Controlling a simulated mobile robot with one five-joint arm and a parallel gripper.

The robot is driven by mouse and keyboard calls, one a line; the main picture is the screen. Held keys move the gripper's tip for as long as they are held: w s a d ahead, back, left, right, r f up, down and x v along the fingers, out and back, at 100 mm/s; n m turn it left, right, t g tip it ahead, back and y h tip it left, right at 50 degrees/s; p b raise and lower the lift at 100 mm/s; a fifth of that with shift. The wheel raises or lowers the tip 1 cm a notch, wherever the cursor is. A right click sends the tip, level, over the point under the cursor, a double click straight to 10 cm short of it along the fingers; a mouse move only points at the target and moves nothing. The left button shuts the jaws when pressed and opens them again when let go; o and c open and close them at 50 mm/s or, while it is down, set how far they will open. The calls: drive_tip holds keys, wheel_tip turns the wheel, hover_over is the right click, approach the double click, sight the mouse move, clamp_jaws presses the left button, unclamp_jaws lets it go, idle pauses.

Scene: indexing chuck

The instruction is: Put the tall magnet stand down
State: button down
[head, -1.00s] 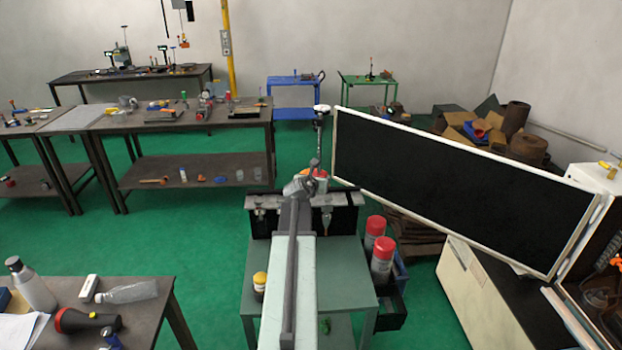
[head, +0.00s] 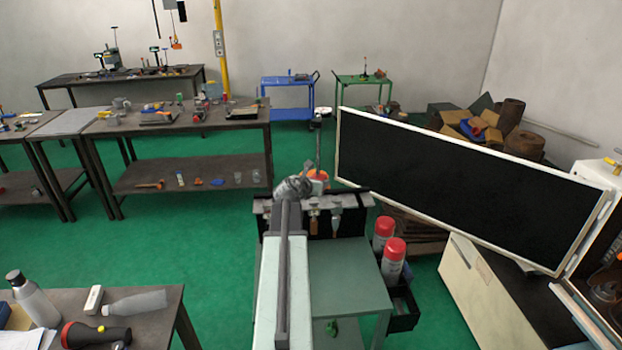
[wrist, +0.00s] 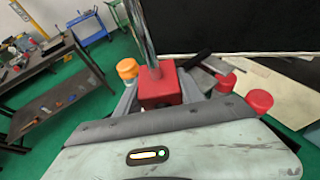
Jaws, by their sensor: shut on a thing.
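The tall magnet stand (wrist: 158,87) has a red block base and a shiny upright rod in the wrist view. In the head view its thin rod (head: 319,146) rises beyond the tool rail, with a white piece at the top. My gripper (wrist: 160,99) is shut on the red base. In the head view my gripper (head: 312,186) is at the end of my outstretched arm, and the fingers are too small to make out. The underside of the base is hidden, so I cannot tell if it touches anything.
A green-grey cart (head: 345,275) stands below my arm, with a black tool rail at its back. Red-capped cans (head: 393,262) stand at its right. A black panel (head: 450,180) rises to the right. A dark workbench (head: 190,145) with several items is at the left.

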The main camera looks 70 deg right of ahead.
drive_tip(key=s+a+f+m+g+y+b, duration=0.2)
drive_tip(key=s+a+f+m+g+b, duration=0.3)
drive_tip(key=s+f+b, duration=0.55)
drive_tip(key=m+g+y+b, duration=0.1)
drive_tip(key=m+g+b, duration=0.2)
drive_tip(key=b, duration=1.1)
hover_over(352, 280)
wheel_tip(352, 280, down, 15)
drive_tip(key=shift+s+f+b, duration=0.1)
drive_tip(key=shift+f+b, duration=0.05)
drive_tip(key=shift+b, duration=0.35)
wheel_tip(352, 280, down, 7)
drive_tip(key=b, duration=0.6)
drive_tip(key=shift+b, duration=0.35)
drive_tip(key=shift+f+b, duration=0.4)
drive_tip(key=shift+b, duration=0.15)
drive_tip(key=c, duration=0.6)
unclamp_jaws()
drive_tip(key=shift+c, duration=0.2)
drive_tip(key=shift+a+y, duration=0.1)
drive_tip(key=shift+y, duration=0.2)
